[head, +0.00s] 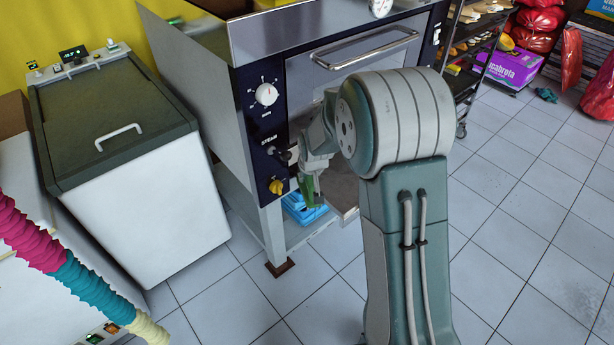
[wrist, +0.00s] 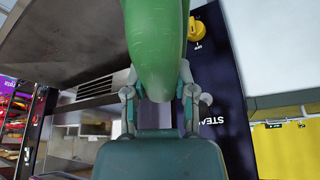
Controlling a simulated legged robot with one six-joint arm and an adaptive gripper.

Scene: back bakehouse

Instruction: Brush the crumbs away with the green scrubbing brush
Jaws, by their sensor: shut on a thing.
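The green scrubbing brush (head: 309,187) hangs below my gripper (head: 311,172) in front of the oven's lower front. In the wrist view the green brush (wrist: 157,45) fills the upper middle, and its smooth, rounded end points toward the camera. The fingers of my gripper (wrist: 158,92) are shut on it from both sides. The bristles are hidden in the wrist view and too small to make out in the head view. I cannot make out any crumbs in either view.
The steel oven (head: 196,65) stands close behind my gripper, with a yellow knob (head: 276,187) beside it. A blue object (head: 302,209) lies low under the oven. A lidded white bin (head: 146,188) stands at left. Tiled floor (head: 510,225) is clear at right.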

